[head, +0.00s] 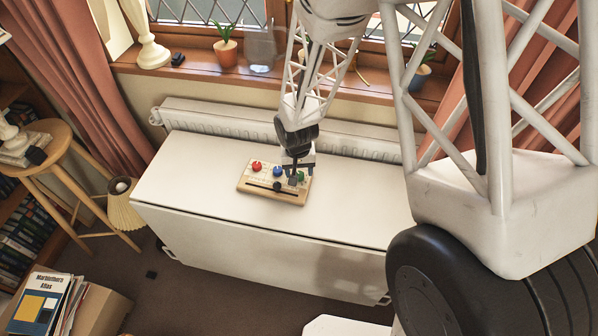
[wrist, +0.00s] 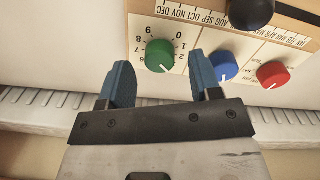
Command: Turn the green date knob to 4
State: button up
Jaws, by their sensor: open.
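The green knob (wrist: 160,56) sits on a light wooden panel, with a dial of digits around it. A small pale mark shows near its lower edge in the wrist view; I cannot read exactly which digit it points to. In the head view, the green knob (head: 301,176) is partly hidden by my gripper (head: 292,179). My gripper (wrist: 163,72) is open and empty, with blue fingertips on either side of the green knob's near side. I cannot tell whether either finger touches it.
A blue knob (wrist: 224,66) stands close beside my right fingertip, with a red knob (wrist: 272,74) farther right. A black slider knob (wrist: 250,10) is on the month scale. The panel (head: 246,185) lies on a white tabletop (head: 190,180), largely clear, before a radiator (head: 220,118).

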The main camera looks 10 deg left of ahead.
jog(key=shift+f, duration=0.7)
jog(key=c, duration=0.9)
